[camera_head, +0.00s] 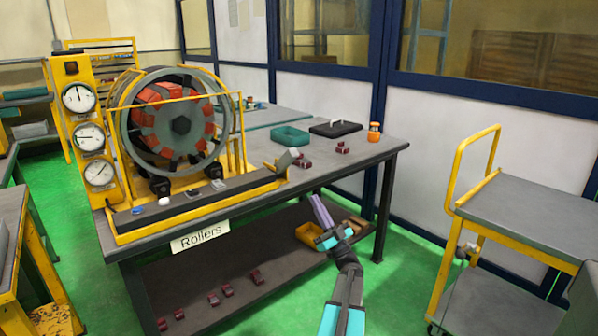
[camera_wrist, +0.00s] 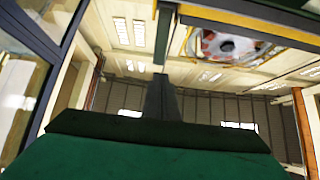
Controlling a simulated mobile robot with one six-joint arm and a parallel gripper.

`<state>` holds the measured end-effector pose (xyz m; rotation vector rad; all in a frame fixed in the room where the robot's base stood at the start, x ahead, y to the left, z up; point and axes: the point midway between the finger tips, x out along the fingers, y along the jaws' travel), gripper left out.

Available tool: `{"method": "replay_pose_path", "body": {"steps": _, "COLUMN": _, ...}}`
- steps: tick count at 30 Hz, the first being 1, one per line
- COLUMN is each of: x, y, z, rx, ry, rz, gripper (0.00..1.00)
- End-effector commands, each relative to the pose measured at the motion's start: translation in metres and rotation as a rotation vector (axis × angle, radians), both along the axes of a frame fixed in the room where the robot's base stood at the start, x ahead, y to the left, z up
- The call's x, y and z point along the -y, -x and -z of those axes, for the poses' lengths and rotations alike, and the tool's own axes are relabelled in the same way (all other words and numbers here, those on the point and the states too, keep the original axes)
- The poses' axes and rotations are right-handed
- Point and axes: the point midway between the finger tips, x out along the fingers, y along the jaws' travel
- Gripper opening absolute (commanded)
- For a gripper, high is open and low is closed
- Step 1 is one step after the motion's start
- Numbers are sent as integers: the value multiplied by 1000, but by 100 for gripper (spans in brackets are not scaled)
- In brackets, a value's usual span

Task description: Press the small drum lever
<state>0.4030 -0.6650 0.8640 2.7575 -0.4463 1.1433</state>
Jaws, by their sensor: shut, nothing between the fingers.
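The stator drum (camera_head: 178,118) stands in a yellow frame on the workbench, with red blocks around its ring. A dark control bar (camera_head: 190,203) runs along its front with several small controls. A grey lever (camera_head: 287,158) sticks up at the bar's right end; I cannot tell whether it is the small drum lever. My gripper (camera_head: 319,203) is shut and empty, its purple fingers tilted up beside the bench's front edge, right of and below that lever and apart from it. The wrist view looks steeply up, with part of the drum (camera_wrist: 226,45) at the top and no lever clearly visible.
A gauge panel (camera_head: 86,130) stands left of the drum. A green tray (camera_head: 290,137), a black case (camera_head: 335,129), an orange jar (camera_head: 374,132) and small red parts (camera_head: 303,161) lie on the bench. A yellow cart (camera_head: 530,215) stands right.

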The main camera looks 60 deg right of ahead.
Motion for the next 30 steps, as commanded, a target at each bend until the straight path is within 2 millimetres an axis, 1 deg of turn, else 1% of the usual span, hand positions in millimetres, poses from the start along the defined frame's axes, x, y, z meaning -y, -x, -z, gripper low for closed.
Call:
{"method": "replay_pose_path", "body": {"steps": 5, "x": 1, "y": -3, "z": -3, "rx": 0, "ry": -1, "rz": 1, "gripper": 0}}
{"method": "replay_pose_path", "body": {"steps": 11, "x": 4, "y": -13, "z": -14, "rx": 1, "ry": 1, "rz": -1, "gripper": 0}}
{"method": "replay_pose_path", "body": {"steps": 30, "x": 25, "y": -74, "z": -77, "rx": 0, "ry": 1, "rz": -1, "gripper": 0}}
